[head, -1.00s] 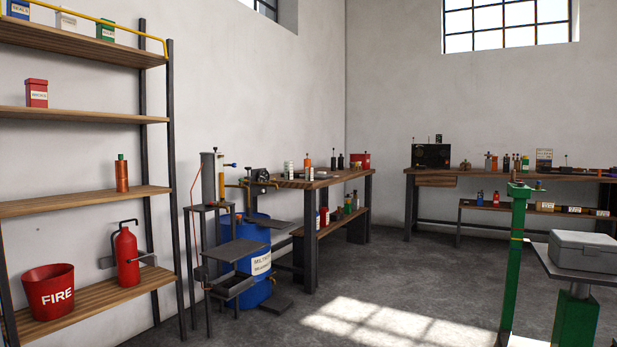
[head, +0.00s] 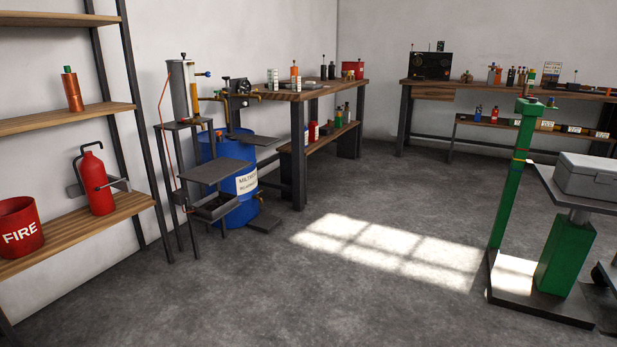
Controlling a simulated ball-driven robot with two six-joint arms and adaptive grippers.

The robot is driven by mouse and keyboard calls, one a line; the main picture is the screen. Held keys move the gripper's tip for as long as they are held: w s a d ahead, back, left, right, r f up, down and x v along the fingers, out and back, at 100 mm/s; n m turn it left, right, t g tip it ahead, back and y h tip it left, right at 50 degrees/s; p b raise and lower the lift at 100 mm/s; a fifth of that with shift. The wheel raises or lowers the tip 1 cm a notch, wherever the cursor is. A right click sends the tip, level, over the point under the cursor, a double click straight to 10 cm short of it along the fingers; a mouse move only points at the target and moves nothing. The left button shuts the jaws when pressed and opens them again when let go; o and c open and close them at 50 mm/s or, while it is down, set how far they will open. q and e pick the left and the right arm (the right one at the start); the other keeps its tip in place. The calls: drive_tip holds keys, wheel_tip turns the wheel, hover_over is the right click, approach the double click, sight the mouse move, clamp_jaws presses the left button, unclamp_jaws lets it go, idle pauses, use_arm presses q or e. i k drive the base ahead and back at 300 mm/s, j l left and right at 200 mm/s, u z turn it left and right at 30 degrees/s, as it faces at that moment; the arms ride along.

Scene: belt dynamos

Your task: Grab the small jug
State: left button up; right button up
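I cannot make out a small jug for certain. Several small bottles and cans stand on the wooden workbench (head: 318,92) in the middle and on the far bench (head: 480,86), too small to tell apart. A red canister (head: 95,182) with a dark bracket stands on the lower left shelf. A copper-coloured bottle (head: 72,92) with a green cap is on the shelf above. Neither of my grippers is in view.
A red FIRE bucket (head: 17,228) is at the lower left. A blue drum (head: 228,190) stands behind a dark metal stand (head: 207,170). A green post (head: 512,175) and a grey case (head: 588,176) are at the right. The middle floor is clear.

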sight(296, 80)
drive_tip(key=i, duration=2.7)
